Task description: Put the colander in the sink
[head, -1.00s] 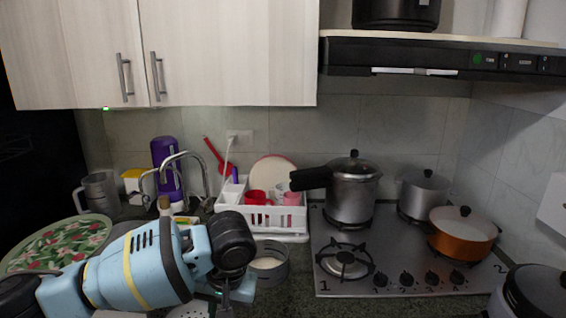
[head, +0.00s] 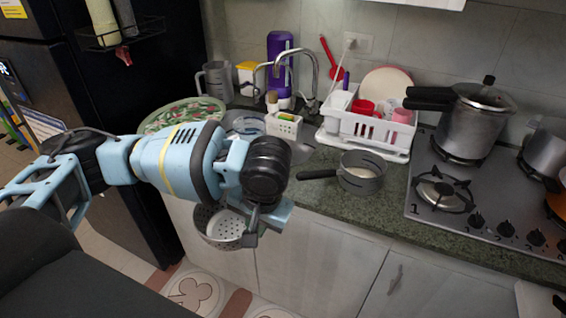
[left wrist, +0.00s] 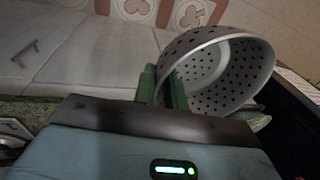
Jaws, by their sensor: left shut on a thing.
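The colander (head: 218,226) is a grey metal bowl with many small holes. My left gripper (head: 254,226) is shut on its rim and holds it in the air in front of the counter's front edge. In the left wrist view the colander (left wrist: 247,70) is tilted, with its rim between the green fingers of the left gripper (left wrist: 165,88). The sink (head: 245,124) is in the counter behind my left arm, and the arm hides part of it. My right gripper is not in view.
A grey saucepan (head: 362,172) stands on the counter right of the sink, its handle pointing left. A white dish rack (head: 365,128) and a faucet (head: 293,65) stand behind. A floral tray (head: 165,117) lies left of the sink. A small white caddy (head: 285,125) is at the sink's edge.

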